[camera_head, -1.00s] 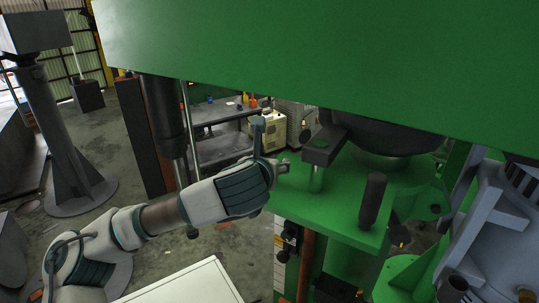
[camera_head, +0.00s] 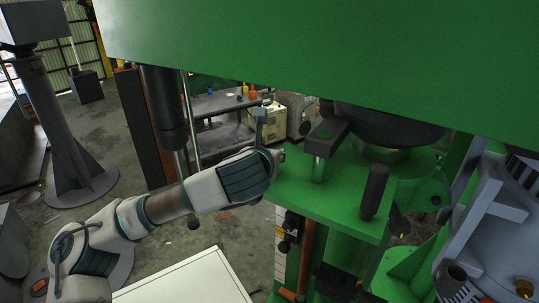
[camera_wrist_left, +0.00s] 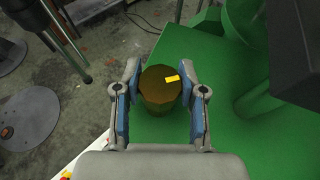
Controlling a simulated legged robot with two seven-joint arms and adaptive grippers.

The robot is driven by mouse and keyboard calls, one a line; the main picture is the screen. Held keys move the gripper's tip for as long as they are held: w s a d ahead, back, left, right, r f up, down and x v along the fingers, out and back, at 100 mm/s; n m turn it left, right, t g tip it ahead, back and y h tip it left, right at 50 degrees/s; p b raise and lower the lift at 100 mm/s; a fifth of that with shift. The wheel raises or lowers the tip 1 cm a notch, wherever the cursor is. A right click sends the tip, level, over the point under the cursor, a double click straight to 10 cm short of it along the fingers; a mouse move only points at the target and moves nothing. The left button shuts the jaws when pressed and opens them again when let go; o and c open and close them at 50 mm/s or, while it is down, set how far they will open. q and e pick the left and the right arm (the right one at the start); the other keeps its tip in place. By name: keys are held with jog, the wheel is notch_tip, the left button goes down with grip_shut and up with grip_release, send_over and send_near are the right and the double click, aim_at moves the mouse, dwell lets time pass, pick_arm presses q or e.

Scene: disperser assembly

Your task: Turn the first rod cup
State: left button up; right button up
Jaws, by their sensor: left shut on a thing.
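The rod cup (camera_wrist_left: 160,88) is a brown round piece with a small yellow mark on its top. It stands at the edge of the green plate (camera_wrist_left: 226,85) in the left wrist view. My left gripper (camera_wrist_left: 160,97) has one finger on each side of the cup and is shut on it. In the head view my left gripper (camera_head: 278,158) is at the left edge of the green plate (camera_head: 330,195), and the cup is mostly hidden there. My right gripper is not in view.
A dark handle (camera_head: 374,192) stands on the green plate, with a dark block (camera_head: 326,138) behind it. A large green beam (camera_head: 330,60) hangs over the plate. Grey machinery (camera_head: 495,230) is at the right. A white tabletop (camera_head: 185,282) is at the front.

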pick_arm(q)
jog(key=shift+f+m+g+h+b, duration=0.25)
jog(key=shift+m+g+h+b, duration=0.25)
jog(key=shift+m+h+b, duration=1)
jog(key=shift+h+b, duration=0.1)
jog(key=shift+h, duration=0.1)
jog(key=shift+r+m+g+h, duration=0.15)
jog(key=shift+m+g+h, duration=0.55)
jog(key=shift+m+h, duration=0.25)
jog(key=m+g+h, duration=0.1)
jog(key=m+g+h+p, duration=0.1)
jog(key=shift+r+m+h, duration=0.2)
jog(key=shift+m+h, duration=0.05)
jog(key=shift+m, duration=0.1)
jog(key=m+g+h+p, duration=0.2)
jog(key=m+g, duration=0.1)
jog(key=g, duration=0.1)
jog(key=shift+m, duration=0.3)
jog(key=m+g, duration=0.2)
jog(key=g, duration=0.1)
jog(key=shift+m+h+p, duration=0.4)
jog(key=m+g, duration=0.4)
jog(key=shift+g, duration=0.3)
jog(key=shift+s+m+g, duration=0.1)
jog(key=shift+m+g, duration=0.2)
jog(key=shift+g, duration=0.1)
